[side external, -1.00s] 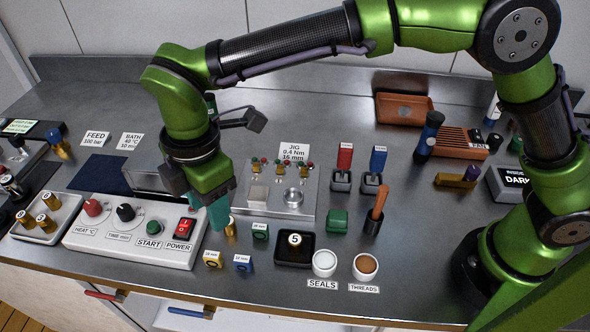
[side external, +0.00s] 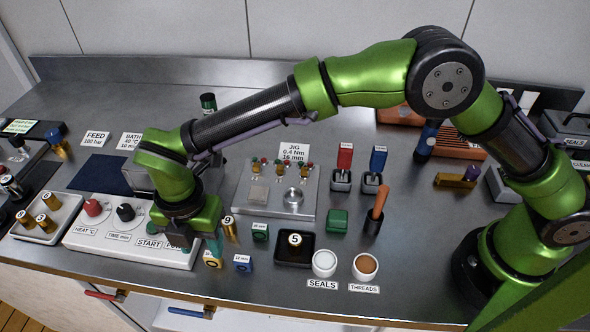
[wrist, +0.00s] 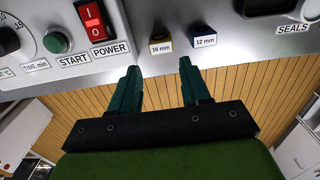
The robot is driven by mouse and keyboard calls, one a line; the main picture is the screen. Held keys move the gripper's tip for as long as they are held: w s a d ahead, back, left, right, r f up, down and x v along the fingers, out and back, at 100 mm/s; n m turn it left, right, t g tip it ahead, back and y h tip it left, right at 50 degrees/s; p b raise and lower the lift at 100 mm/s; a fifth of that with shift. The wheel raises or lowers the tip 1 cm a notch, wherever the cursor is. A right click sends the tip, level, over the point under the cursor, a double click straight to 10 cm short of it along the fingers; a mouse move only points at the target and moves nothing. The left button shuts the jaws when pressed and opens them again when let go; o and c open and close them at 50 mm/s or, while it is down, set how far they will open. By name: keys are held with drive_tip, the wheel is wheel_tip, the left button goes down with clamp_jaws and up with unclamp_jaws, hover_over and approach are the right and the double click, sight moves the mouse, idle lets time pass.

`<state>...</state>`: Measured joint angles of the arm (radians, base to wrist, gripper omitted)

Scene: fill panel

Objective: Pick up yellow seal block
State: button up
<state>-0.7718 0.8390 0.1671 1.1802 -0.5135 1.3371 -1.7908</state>
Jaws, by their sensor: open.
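The yellow seal block (side external: 213,262) stands near the front edge of the bench, just right of the white control panel, partly hidden by my gripper in the side view. In the wrist view the yellow block (wrist: 161,47), labelled 16 mm, lies ahead of the gap between my fingertips. My gripper (side external: 203,246) is low over the panel's right end, close to the block. In the wrist view my gripper (wrist: 158,70) is open, with nothing between its green fingers.
A blue block (side external: 243,263), labelled 12 mm, stands close to the right. A green block (side external: 260,231) and a gold cylinder (side external: 229,229) are behind. The control panel (side external: 130,246) with its switch is left. A black tray (side external: 281,257) is further right.

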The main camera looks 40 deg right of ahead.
sight(210, 258)
drive_tip(key=shift+d+f, duration=0.15)
drive_tip(key=shift+f, duration=1.45)
drive_tip(key=shift+d+f, duration=0.1)
drive_tip(key=shift+f, duration=1.45)
drive_tip(key=shift+c, duration=0.2)
drive_tip(key=c, duration=0.7)
